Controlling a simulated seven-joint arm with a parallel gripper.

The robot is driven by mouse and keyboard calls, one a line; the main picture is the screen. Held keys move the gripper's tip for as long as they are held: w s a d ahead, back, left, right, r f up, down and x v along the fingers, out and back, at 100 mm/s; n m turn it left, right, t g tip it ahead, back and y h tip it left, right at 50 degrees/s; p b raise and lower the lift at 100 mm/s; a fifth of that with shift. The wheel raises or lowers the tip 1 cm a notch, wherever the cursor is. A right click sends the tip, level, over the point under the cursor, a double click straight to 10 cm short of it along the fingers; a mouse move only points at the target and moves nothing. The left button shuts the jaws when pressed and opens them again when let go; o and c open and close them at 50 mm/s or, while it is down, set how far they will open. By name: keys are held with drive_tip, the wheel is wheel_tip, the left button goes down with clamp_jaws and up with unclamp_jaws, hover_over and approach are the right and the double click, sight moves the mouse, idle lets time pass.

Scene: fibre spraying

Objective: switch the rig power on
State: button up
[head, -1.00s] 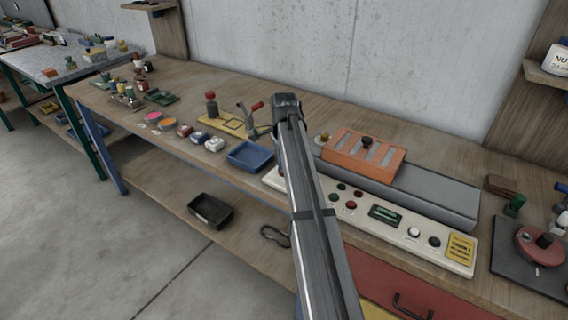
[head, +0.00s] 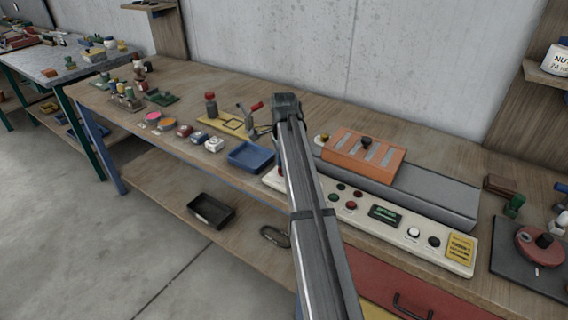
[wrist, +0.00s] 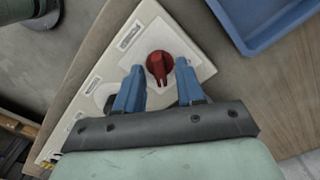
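The cream control panel (head: 375,226) lies along the bench's front edge, with buttons, a display (head: 384,214) showing green and a yellow label. In the wrist view, a red rotary knob (wrist: 159,66) sits at the panel's end (wrist: 190,45). My gripper (wrist: 160,68) has its two blue fingers on either side of the knob, with a small gap visible at each side. The fingers look open around it; contact cannot be made out. In the head view my arm hides the gripper and this knob. The writing by the knob is too small to read.
A blue tray (head: 250,156) stands just left of the panel's end; it also shows close to my gripper in the wrist view (wrist: 265,22). An orange fixture (head: 363,157) on a grey bed (head: 430,195) lies behind the panel. A black bin (head: 211,211) is on the lower shelf.

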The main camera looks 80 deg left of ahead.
wheel_tip(320, 180, up, 14)
idle(0.6)
drive_tip(key=shift+f, duration=0.1)
idle(0.4)
